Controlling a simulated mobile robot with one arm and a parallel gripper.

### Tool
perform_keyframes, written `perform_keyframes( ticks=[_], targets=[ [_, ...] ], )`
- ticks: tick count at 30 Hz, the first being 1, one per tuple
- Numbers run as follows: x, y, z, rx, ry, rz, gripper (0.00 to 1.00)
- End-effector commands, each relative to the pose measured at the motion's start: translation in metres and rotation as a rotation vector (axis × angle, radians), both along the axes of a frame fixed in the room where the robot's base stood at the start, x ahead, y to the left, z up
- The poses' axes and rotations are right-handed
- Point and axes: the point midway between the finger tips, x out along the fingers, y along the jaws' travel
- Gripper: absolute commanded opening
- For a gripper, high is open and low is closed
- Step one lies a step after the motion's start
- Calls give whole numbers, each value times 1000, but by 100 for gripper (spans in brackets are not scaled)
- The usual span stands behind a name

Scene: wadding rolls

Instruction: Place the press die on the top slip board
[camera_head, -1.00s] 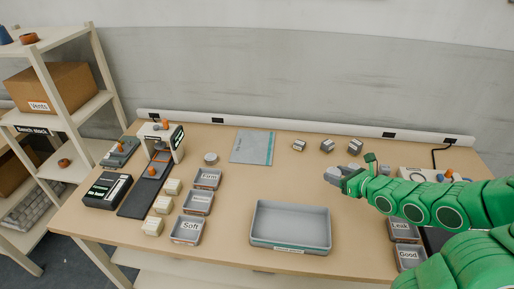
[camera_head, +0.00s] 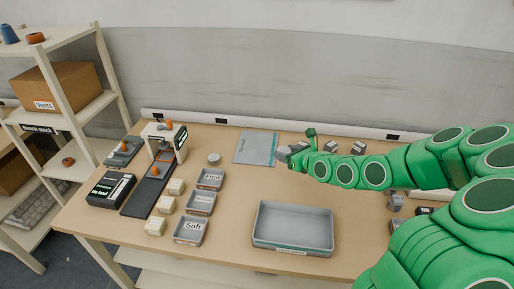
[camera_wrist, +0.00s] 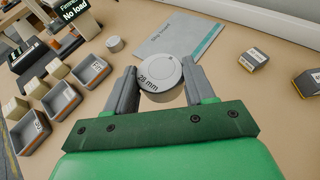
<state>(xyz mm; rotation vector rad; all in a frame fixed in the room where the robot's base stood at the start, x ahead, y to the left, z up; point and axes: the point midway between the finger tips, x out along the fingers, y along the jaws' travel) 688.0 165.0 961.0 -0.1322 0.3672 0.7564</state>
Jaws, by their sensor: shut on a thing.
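My gripper (camera_wrist: 160,76) is shut on a round light grey press die (camera_wrist: 162,72) marked "28 mm". The die is upright between the two grey fingers, with its flat top facing the wrist camera. In the head view the die (camera_head: 282,154) shows at the tip of my green arm, by the right edge of a flat grey board with a teal strip (camera_head: 254,148). This looks like the slip board; it lies flat at the back of the bench. In the wrist view the board (camera_wrist: 172,40) lies just beyond the die. Whether die and board touch is unclear.
Another grey disc (camera_head: 214,158) stands left of the board. A press (camera_head: 164,143), cream blocks (camera_head: 166,204) and labelled grey bins (camera_head: 201,202) are further left. A large grey tray (camera_head: 293,228) is in front. Small dark-and-grey blocks (camera_head: 331,146) lie to the right.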

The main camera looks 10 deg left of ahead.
Motion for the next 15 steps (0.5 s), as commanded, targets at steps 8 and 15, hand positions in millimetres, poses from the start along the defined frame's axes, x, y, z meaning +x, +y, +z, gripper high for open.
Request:
perform_keyframes(
  ticks=[8, 15],
  targets=[
    [-1, 43, 4, 4, 12, 18, 10],
    [2, 54, 3, 5, 17, 22, 10]
  ],
)
